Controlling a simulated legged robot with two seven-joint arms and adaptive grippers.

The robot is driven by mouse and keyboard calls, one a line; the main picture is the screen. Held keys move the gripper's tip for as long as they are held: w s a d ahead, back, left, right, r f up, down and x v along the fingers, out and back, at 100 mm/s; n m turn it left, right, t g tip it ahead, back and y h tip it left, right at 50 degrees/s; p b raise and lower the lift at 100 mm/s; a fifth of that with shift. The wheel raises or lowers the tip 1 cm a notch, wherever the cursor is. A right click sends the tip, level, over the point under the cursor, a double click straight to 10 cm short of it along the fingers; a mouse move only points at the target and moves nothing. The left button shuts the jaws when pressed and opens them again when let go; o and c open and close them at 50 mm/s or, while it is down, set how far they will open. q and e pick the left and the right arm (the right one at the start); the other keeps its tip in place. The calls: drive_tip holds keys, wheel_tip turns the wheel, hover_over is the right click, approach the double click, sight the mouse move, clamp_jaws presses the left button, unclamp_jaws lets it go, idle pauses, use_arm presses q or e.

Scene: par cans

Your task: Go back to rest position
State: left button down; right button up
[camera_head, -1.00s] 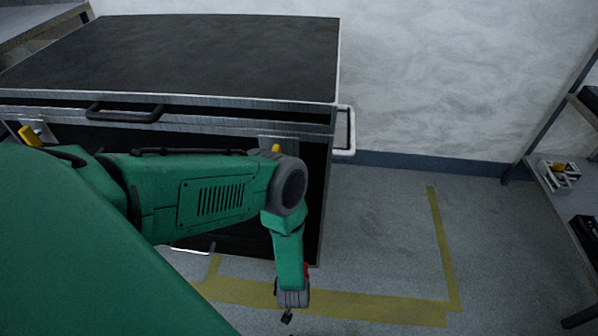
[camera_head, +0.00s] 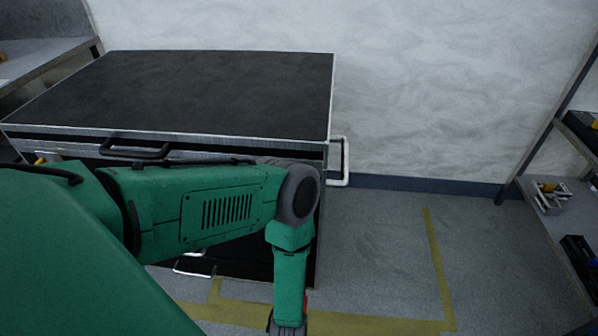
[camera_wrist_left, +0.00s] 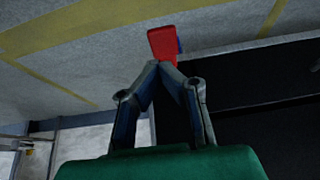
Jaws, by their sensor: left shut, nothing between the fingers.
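My left arm comes in from the left in the head view, with its forearm pointing down in front of the dark cabinet (camera_head: 230,95). The gripper's fingers are cut off by the bottom edge there. In the left wrist view my left gripper (camera_wrist_left: 162,68) is shut, its two grey fingers meeting at the tips with nothing held. A red piece with a blue edge (camera_wrist_left: 161,42) shows just beyond the tips; I cannot tell what it is. My right gripper is not in view.
The cabinet has a black handle (camera_head: 134,150) in front and a pale side handle (camera_head: 340,162). Shelves (camera_head: 560,220) with small items stand at the right. A bench (camera_head: 50,68) stands at the far left. Grey floor with yellow tape (camera_head: 438,265) lies open between cabinet and shelves.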

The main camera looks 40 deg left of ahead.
use_arm(q)
drive_tip(key=shift+a, duration=0.2)
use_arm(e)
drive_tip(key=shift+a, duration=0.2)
